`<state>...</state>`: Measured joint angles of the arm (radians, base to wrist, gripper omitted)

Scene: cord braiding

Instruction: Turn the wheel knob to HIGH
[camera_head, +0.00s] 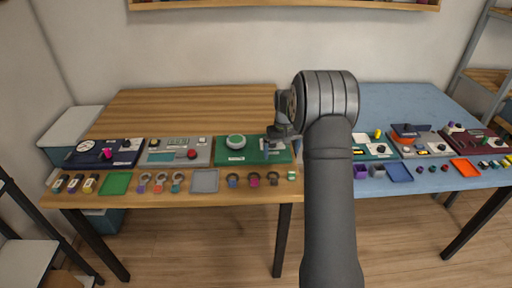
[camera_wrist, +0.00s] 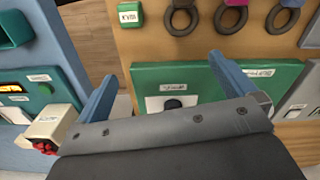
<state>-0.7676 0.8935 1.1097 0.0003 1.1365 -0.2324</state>
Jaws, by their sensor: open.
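A green panel (camera_head: 224,157) lies on the wooden table in the head view, with a round green-and-white wheel (camera_head: 236,141) on its left part. My gripper (camera_head: 272,146) points down over the panel's right part, right of that wheel. In the wrist view my gripper (camera_wrist: 165,85) is open, its two blue-grey fingers spread with nothing between them. Below it on the green panel (camera_wrist: 150,73) is a dark round knob (camera_wrist: 173,104) on a white plate, partly hidden by my gripper body. Labels are too small to read, so no HIGH mark is made out. The wheel is not seen in the wrist view.
Several rings (camera_wrist: 183,18) and a small green block (camera_wrist: 130,14) lie along the table's front edge. A grey panel (camera_head: 160,156) stands to the left. A blue table (camera_head: 385,100) with more panels is to the right, across a gap.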

